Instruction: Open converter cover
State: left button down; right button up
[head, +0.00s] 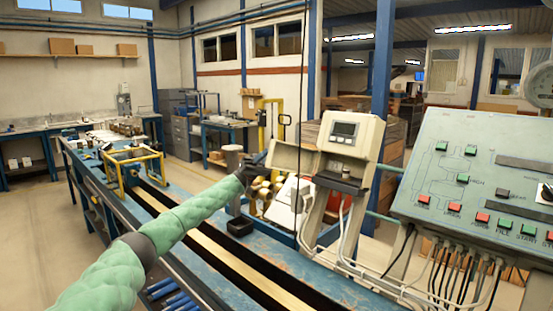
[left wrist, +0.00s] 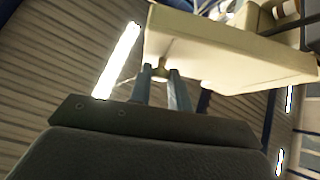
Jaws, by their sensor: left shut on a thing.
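The converter (head: 362,134) is a beige box with a small grey display, standing on a post right of centre in the head view. Its beige cover (head: 290,157) stands swung out to the left of the box. My left gripper (head: 258,161) reaches in from the left and meets the cover's left edge. In the left wrist view the cover (left wrist: 225,50) fills the top, and the two fingers (left wrist: 160,80) are shut on a small knob at its near edge. My right gripper is not in view.
A sloped control panel (head: 480,180) with red and green buttons stands at the right, cables hanging below it. A long blue bench (head: 190,205) with rails runs under my left arm. A yellow frame (head: 130,170) stands on its far end.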

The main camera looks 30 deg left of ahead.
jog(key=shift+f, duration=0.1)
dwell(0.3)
pick_arm(q)
jog(key=c, duration=1.3)
grip_release()
jog(key=shift+w, duration=0.1)
jog(key=shift+b+v, duration=1.4)
jog(key=shift+v, duration=2.6)
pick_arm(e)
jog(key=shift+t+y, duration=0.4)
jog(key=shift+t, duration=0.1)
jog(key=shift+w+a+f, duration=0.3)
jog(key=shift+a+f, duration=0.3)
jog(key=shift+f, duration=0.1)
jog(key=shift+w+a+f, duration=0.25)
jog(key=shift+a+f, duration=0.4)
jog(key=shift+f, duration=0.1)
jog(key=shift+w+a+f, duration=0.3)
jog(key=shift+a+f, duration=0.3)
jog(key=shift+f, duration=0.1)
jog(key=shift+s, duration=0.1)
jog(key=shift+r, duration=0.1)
